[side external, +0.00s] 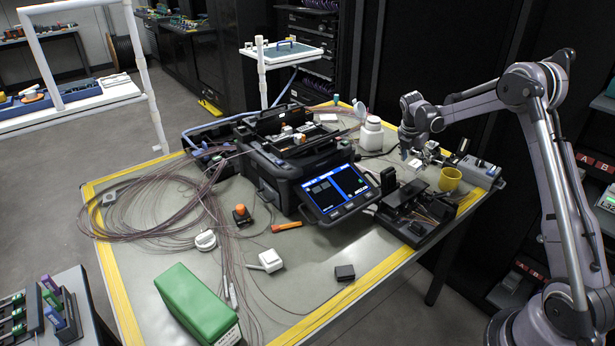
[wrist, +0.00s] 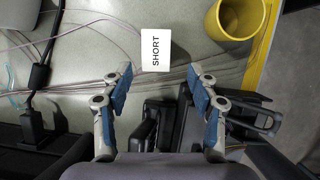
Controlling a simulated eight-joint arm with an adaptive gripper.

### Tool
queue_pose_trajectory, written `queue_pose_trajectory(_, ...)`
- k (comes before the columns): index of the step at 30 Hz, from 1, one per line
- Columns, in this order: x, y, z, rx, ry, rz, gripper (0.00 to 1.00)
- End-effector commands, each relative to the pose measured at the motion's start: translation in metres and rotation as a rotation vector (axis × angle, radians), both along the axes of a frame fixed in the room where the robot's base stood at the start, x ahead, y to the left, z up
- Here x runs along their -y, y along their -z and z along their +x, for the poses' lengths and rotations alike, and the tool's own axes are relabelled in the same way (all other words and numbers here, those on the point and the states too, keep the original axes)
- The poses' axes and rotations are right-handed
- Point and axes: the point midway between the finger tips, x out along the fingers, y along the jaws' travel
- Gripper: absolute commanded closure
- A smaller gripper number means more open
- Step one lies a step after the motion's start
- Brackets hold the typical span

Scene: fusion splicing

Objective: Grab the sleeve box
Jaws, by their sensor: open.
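A small white box labelled SHORT (wrist: 155,50) stands on the grey table in the wrist view, near the top centre. It also shows as a small pale block in the side view (side external: 416,163). I take it for the sleeve box. My gripper (wrist: 160,88) is open and empty, with blue-padded fingers spread wide. The box lies beyond the fingertips, roughly between their lines, with no contact visible. In the side view my gripper (side external: 406,152) hangs above the table's far right part, close to the box. The exact height gap is hard to tell.
A yellow cup (wrist: 236,20) stands right of the box, by the yellow table edge. Thin fibres run along the table beside the box. A black tool unit (side external: 408,208) and the splicer with its lit screen (side external: 340,192) stand nearby.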

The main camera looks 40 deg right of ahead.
Motion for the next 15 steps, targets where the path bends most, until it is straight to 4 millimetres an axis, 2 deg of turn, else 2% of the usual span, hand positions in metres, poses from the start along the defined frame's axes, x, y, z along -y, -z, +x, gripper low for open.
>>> queue_pose_trajectory(3, 0.006, 0.012, 0.001, 0.0, 0.001, 0.0, 0.41)
queue_pose_trajectory(10, 0.012, 0.025, 0.003, 0.001, 0.001, 0.0, 0.41)
queue_pose_trajectory(15, 0.023, 0.043, 0.008, 0.002, 0.002, 0.0, 0.41)
